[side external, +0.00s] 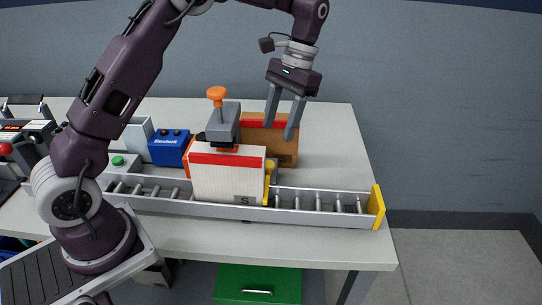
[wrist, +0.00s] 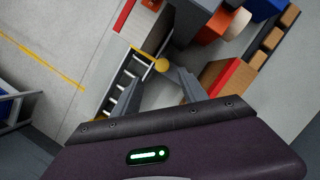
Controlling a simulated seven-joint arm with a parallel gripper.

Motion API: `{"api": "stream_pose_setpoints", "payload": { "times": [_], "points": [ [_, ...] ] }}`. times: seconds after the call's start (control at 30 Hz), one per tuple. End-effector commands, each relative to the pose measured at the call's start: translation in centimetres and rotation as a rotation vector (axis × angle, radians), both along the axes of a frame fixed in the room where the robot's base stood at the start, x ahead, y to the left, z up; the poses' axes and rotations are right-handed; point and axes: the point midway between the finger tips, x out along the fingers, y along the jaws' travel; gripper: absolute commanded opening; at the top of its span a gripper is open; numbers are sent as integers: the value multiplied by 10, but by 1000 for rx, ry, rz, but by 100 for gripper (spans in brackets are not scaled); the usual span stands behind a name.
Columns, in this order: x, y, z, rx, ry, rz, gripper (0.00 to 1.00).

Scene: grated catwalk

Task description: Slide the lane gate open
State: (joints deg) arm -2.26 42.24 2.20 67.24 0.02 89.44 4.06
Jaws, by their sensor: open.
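The lane gate shows as a yellow edge (wrist: 144,53) across the roller lane, with a round yellow knob (wrist: 162,65) at its end. In the side view the knob (side external: 269,166) stands just right of a white carton with a red stripe (side external: 228,176), which hides most of the gate. My gripper (side external: 280,129) is open and empty, pointing down above and slightly right of the knob. In the wrist view the knob lies between and just beyond the fingertips (wrist: 154,76). I see no contact with it.
The roller conveyor (side external: 318,200) runs along the table front to a yellow end stop (side external: 377,206). A brown box with a red band (side external: 284,146) stands close behind my fingers. A grey block with an orange knob (side external: 224,118) rises left. The table's back right is clear.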

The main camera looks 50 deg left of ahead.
Motion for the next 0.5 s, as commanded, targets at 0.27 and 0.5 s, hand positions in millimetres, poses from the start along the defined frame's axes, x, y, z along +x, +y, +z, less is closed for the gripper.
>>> {"api": "stream_pose_setpoints", "payload": {
  "times": [0.27,0.5],
  "points": [
    [-6,4,-45,-4,70,0,50],
    [-21,4,-82,-4,65,-1,50]
  ]
}}
